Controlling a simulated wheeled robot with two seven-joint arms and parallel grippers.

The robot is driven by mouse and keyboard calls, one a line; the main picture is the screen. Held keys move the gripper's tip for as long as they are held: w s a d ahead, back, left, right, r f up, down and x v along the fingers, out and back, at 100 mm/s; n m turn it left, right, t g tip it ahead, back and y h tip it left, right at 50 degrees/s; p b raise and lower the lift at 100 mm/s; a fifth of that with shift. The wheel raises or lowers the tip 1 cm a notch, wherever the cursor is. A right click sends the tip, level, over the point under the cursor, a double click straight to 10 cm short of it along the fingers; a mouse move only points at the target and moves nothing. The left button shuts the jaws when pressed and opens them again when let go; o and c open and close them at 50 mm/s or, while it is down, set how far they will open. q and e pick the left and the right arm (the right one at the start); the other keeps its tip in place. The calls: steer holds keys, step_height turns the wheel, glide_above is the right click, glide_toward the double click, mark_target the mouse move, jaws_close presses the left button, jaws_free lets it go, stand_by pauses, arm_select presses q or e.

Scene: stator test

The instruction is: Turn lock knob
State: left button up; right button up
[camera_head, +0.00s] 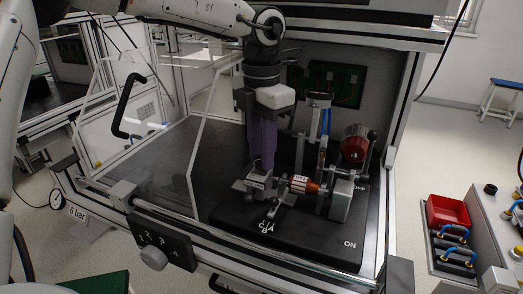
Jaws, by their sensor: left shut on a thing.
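My left gripper (260,168) reaches down from the top of the picture into the test cabinet. Its long purple fingers are closed at a grey metal clamp block (258,182) on the black base plate (305,238). The fingers are shut on the lock knob there, and they hide most of it. A small lever sticks out in front of the block near the white letters A, B and C. My right gripper is not in view.
A clear door with a black handle (128,106) stands open at the left. A front panel (160,242) carries a numbered dial. A red motor-like part (355,144) and a grey block (341,199) stand right of the gripper. A red bin (447,211) is outside right.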

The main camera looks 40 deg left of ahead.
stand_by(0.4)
arm_select(q)
steer(key=o, duration=1)
steer(key=shift+o, duration=0.2)
steer(key=shift+r, duration=0.1)
step_height(320, 180, up, 10)
steer(key=p, duration=0.1)
steer(key=shift+r, duration=0.1)
